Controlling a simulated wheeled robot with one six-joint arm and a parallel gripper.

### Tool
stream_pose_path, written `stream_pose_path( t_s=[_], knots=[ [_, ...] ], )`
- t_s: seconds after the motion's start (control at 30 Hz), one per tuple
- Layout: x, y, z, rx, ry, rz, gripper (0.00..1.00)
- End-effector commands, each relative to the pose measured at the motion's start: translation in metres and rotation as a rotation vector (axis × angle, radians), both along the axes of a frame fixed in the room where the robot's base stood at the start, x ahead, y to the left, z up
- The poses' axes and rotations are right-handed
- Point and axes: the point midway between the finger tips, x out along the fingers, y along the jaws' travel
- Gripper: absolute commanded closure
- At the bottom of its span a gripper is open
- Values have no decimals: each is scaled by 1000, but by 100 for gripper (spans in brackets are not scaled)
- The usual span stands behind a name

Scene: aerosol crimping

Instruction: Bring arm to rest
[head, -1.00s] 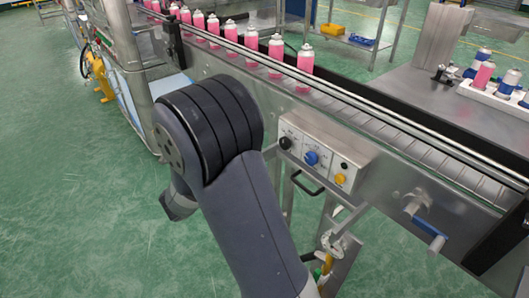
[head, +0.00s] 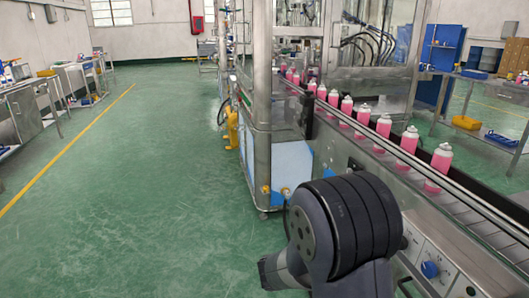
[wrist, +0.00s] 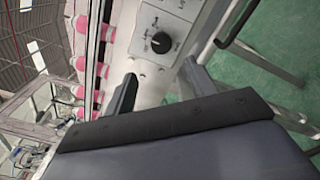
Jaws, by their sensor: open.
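My arm shows at the lower right of the head view, folded in front of the conveyor, with a thick dark ribbed joint. The gripper itself is hidden there. In the wrist view my gripper (wrist: 158,85) has its two dark fingers spread apart with nothing between them. Beyond the fingers is the conveyor's control panel with a black knob (wrist: 161,42). The view there is strongly tilted.
Pink cans (head: 408,143) stand in a row on the conveyor (head: 470,207) at the right. A metal-framed machine (head: 262,110) rises at the centre. A blue knob (head: 430,269) is beside my arm. Green floor (head: 130,200) is open at the left.

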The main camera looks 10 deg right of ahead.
Motion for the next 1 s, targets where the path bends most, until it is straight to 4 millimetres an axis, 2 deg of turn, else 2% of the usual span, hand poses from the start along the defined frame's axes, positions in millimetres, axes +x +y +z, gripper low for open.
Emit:
stream_pose_path(
  t_s=[0.03,0.3,0.5,0.67,1.0],
  knots=[
    [0,-10,0,-1,0,-7,46],
    [6,-54,0,1,1,-10,46],
    [9,-79,0,0,1,-9,46],
    [11,-88,0,1,2,-7,46],
    [11,-88,-1,-1,11,-7,46]
  ],
)
